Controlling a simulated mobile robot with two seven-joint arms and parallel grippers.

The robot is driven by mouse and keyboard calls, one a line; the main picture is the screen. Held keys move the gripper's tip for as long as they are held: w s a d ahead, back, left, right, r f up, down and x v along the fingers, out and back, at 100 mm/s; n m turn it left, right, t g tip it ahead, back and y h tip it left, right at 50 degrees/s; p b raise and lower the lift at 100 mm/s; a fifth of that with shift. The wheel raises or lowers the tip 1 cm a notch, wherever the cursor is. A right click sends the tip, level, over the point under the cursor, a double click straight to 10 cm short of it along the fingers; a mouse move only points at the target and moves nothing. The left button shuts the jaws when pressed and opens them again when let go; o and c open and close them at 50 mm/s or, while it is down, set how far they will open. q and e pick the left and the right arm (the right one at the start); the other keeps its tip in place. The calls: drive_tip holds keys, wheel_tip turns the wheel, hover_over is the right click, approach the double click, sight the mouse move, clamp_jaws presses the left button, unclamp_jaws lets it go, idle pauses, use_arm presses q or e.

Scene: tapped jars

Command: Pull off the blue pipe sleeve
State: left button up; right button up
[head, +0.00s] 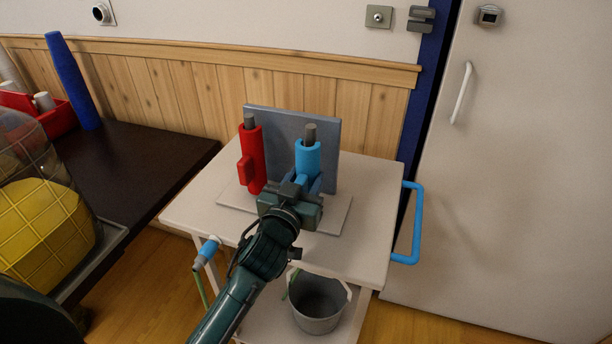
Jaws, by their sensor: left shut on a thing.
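The blue pipe sleeve (308,158) sits upright around a grey pipe (311,133), whose top end sticks out above it. My left gripper (301,186) is shut on the lower front part of the blue sleeve, and its fingers and wrist hide the sleeve's lower end. A red sleeve (252,160) with a side handle stands around another grey pipe (249,121) to the left. Both stand in front of a grey back panel (325,125) on a pale base plate (333,214). My right gripper is not in view.
The white cart (375,190) has a blue side handle (416,225) at right and a grey bucket (318,318) on its lower shelf. A dark table (130,160) at left holds a blue cone (72,80), a red crate (60,118) and a yellow thing (40,225) behind mesh.

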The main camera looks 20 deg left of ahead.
use_arm(q)
drive_tip(key=s+p, duration=0.1)
drive_tip(key=s, duration=0.5)
drive_tip(key=shift+a, duration=0.15)
idle(0.8)
idle(0.4)
